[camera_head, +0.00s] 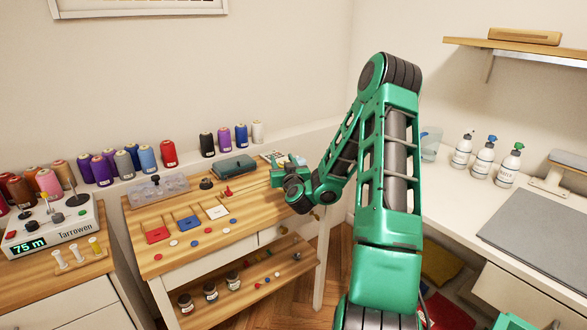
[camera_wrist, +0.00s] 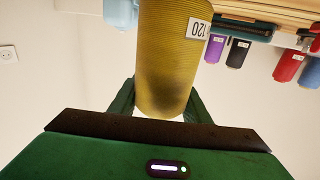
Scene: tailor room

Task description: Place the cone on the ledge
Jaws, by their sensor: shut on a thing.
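My gripper (camera_head: 288,172) is at the far right end of the wooden table in the head view. In the wrist view, which looks upside down, my gripper (camera_wrist: 160,103) is shut on a gold-yellow thread cone (camera_wrist: 172,50) with a "120" label. One green finger shows on each side of the cone. I cannot make out the held cone in the head view. The white ledge (camera_head: 318,132) runs along the back wall behind the tables.
The wooden table (camera_head: 150,262) holds a clear organizer (camera_head: 158,190), a dark green case (camera_head: 234,167) and several buttons. A counter machine (camera_head: 50,232) stands at left. Bottles (camera_head: 483,158) stand at right. The ledge has a gap between the red and black cones.

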